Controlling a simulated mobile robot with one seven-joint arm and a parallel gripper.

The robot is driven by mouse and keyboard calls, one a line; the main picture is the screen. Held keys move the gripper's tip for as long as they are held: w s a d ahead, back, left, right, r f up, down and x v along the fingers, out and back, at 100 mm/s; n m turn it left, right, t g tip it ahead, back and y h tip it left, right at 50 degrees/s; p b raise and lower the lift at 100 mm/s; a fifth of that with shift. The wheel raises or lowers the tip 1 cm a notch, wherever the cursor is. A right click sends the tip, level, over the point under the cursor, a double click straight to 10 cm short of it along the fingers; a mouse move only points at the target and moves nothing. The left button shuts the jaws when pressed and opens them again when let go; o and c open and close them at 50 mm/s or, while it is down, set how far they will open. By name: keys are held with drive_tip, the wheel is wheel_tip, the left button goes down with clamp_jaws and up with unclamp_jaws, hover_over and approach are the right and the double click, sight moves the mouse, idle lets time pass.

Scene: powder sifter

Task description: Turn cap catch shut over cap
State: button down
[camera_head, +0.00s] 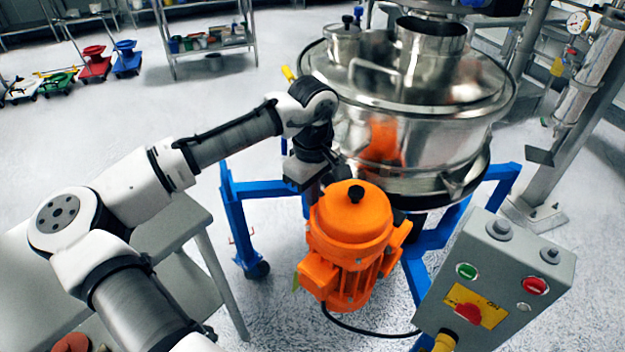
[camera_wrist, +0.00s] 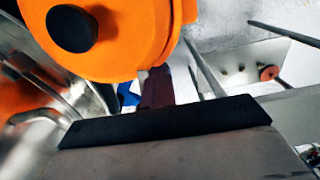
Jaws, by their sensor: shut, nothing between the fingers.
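The orange motor (camera_head: 350,235) has a rounded orange cap (camera_head: 348,215) with a black knob (camera_head: 355,193) on top. In the wrist view the orange cap (camera_wrist: 120,45) and its black knob (camera_wrist: 72,28) fill the upper left. My gripper (camera_head: 314,190) is shut and empty, pointing down at the upper left side of the motor, close to the cap. I cannot tell whether it touches. A dark red-brown piece (camera_wrist: 157,88) shows just below the cap's edge in the wrist view; I cannot tell whether it is the catch. No catch is clearly visible in the head view.
The steel sifter drum (camera_head: 415,140) stands behind the motor on a blue frame (camera_head: 240,225). A grey control box (camera_head: 500,285) with buttons is at the lower right. A grey table (camera_head: 175,228) is at the left.

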sight(320, 194)
drive_tip(key=shift+w+d, duration=0.35)
drive_tip(key=shift+d, duration=0.3)
idle(0.4)
drive_tip(key=shift+s+a+p, duration=0.15)
drive_tip(key=shift+s+p, duration=0.15)
drive_tip(key=shift+p, duration=0.2)
drive_tip(key=shift+r, duration=0.1)
drive_tip(key=r+p, duration=0.2)
drive_tip(key=shift+w+r+p, duration=0.2)
drive_tip(key=shift+r+p, duration=0.05)
drive_tip(key=shift+p, duration=0.05)
drive_tip(key=shift+s+d+r+p, duration=0.15)
drive_tip(key=shift+d+r+p, duration=0.1)
drive_tip(key=shift+r+p, duration=0.3)
drive_tip(key=r+p, duration=0.3)
drive_tip(key=shift+a+r, duration=0.1)
drive_tip(key=shift+a, duration=0.3)
